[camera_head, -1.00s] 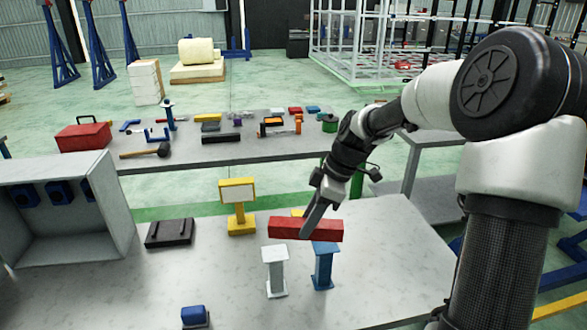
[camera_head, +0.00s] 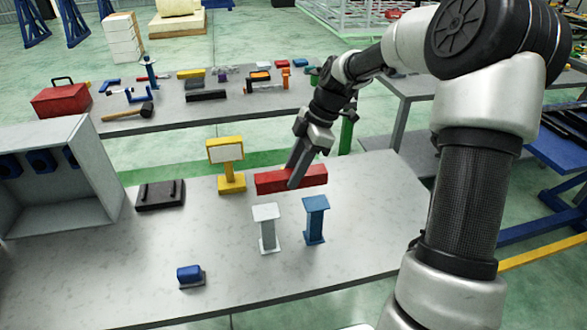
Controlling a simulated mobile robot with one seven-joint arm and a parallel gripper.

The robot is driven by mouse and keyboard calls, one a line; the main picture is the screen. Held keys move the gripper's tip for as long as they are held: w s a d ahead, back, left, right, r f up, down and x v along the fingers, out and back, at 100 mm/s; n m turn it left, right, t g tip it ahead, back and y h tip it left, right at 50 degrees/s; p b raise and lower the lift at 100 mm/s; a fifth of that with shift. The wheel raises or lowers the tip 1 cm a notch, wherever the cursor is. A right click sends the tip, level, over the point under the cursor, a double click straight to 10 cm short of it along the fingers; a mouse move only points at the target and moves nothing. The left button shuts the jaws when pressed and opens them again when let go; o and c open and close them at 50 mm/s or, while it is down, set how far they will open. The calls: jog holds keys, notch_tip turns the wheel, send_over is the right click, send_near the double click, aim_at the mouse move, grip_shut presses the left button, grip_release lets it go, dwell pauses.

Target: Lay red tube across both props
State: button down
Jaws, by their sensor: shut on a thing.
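The red tube (camera_head: 312,176) is a long square-sided bar, held roughly level. My gripper (camera_head: 294,182) is shut on it near its middle, with a grey finger across its front face. Two props stand upright on the near table: a white one (camera_head: 267,232) and, to its right, a blue one (camera_head: 315,223). Each has a flat top plate and a base plate. In the picture the tube shows above and behind both props, apart from their tops. Its exact height over the table is hard to tell.
A yellow stand (camera_head: 231,182) with a pale panel is left of the tube. A black block (camera_head: 160,195), an open grey box (camera_head: 50,215) and a small blue part (camera_head: 190,275) also occupy the near table (camera_head: 370,215). A tool table lies behind.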

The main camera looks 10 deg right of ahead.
notch_tip(320, 180, down, 8)
jog(key=b, duration=0.4)
jog(key=shift+r+b, duration=0.15)
jog(key=shift+b, duration=0.15)
jog(key=c, duration=0.7)
grip_release()
jog(key=shift+r, duration=0.15)
jog(key=shift+r+p, duration=2.85)
jog(key=shift+r, duration=1)
